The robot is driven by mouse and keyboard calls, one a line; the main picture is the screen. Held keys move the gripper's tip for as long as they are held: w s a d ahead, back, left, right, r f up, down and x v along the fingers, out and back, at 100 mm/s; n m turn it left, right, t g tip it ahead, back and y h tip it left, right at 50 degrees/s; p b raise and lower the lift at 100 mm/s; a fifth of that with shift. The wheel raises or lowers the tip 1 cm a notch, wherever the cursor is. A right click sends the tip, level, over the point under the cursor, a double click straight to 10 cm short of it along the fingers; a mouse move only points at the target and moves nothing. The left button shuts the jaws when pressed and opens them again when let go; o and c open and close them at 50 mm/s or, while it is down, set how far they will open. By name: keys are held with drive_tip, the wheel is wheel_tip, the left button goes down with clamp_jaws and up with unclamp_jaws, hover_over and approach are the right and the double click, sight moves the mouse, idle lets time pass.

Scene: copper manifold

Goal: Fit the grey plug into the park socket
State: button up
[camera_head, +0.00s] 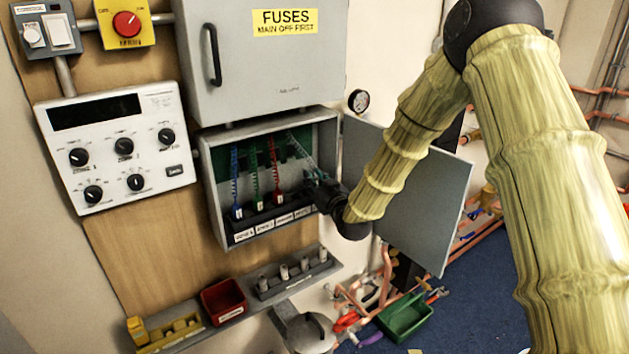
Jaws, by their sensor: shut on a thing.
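My gripper (316,186) is inside the right side of the open grey wall box (212,197), shut at the lower end of a pale grey coiled cord (300,146). The grey plug on that cord is mostly hidden by the fingers. Blue (237,212), green (255,207) and red (278,198) cords end in plugs standing in a black socket strip (262,220) to the left of my gripper. Labels (284,218) run along the strip's front, too small to read. The right end of the strip is behind my gripper, so the park socket and its contact with the plug cannot be made out.
The box door (440,210) hangs open on the right, behind my arm. A closed fuse cabinet (262,60) is just above. Below are a shelf with a red bin (223,301) and small grey cylinders (284,272), and a green bin (405,318).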

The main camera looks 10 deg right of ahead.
drive_tip(key=shift+f, duration=0.35)
drive_tip(key=o, duration=1)
drive_tip(key=v, duration=1.2)
drive_tip(key=shift+r, duration=0.1)
